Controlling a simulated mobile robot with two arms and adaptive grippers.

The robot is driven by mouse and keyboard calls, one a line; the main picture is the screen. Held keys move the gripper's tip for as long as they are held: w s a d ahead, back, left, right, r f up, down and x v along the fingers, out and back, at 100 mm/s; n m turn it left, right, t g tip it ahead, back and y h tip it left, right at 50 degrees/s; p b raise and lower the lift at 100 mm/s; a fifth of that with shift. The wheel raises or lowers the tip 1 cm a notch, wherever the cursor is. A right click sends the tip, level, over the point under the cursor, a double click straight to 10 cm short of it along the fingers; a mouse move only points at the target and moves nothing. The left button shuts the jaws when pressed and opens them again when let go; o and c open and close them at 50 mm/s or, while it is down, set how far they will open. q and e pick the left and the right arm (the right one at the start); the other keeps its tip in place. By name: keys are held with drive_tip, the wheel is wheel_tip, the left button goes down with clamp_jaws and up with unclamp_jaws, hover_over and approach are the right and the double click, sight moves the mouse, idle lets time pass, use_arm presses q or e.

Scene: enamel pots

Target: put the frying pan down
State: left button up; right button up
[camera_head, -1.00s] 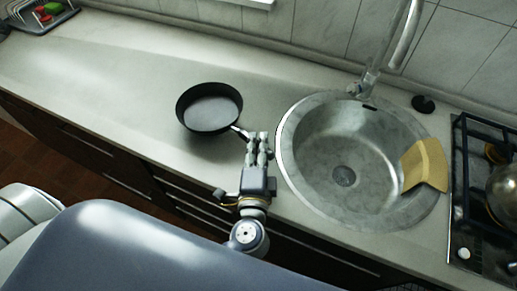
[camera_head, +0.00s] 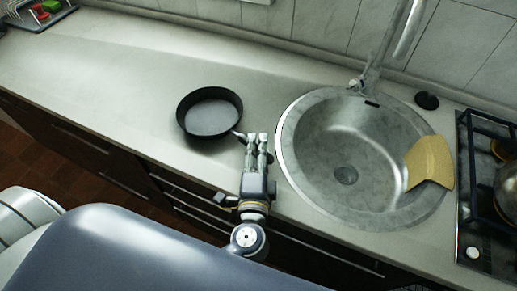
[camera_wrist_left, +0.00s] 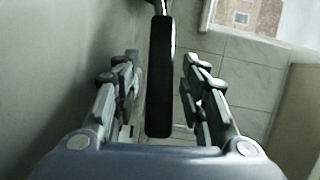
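The dark frying pan (camera_head: 210,113) appears to rest upright on the counter left of the sink, its handle pointing toward my left gripper (camera_head: 257,137). In the left wrist view the black handle (camera_wrist_left: 159,75) runs lengthwise between the fingers of my left gripper (camera_wrist_left: 161,62). The fingers are apart, with a gap showing on each side of the handle. In the head view most of the handle is hidden by the fingers. My right gripper is in neither view.
A round metal sink (camera_head: 330,150) lies right of my left gripper, with a tan cloth or board (camera_head: 430,162) over its right rim. A stove (camera_head: 478,215) is at the far right. A dish rack (camera_head: 28,16) stands at the back left. The counter (camera_head: 110,75) left of the pan is clear.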

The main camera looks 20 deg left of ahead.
use_arm(q)
drive_tip(key=shift+r, duration=0.25)
drive_tip(key=b+v, duration=0.1)
drive_tip(key=v, duration=0.4)
drive_tip(key=b+v, duration=0.2)
drive_tip(key=v, duration=0.4)
drive_tip(key=shift+s+f+b, duration=0.15)
drive_tip(key=shift+f+b, duration=0.05)
drive_tip(key=shift+b, duration=0.1)
drive_tip(key=shift+s+d+r, duration=0.15)
drive_tip(key=shift+s+r, duration=0.05)
drive_tip(key=shift+s, duration=0.15)
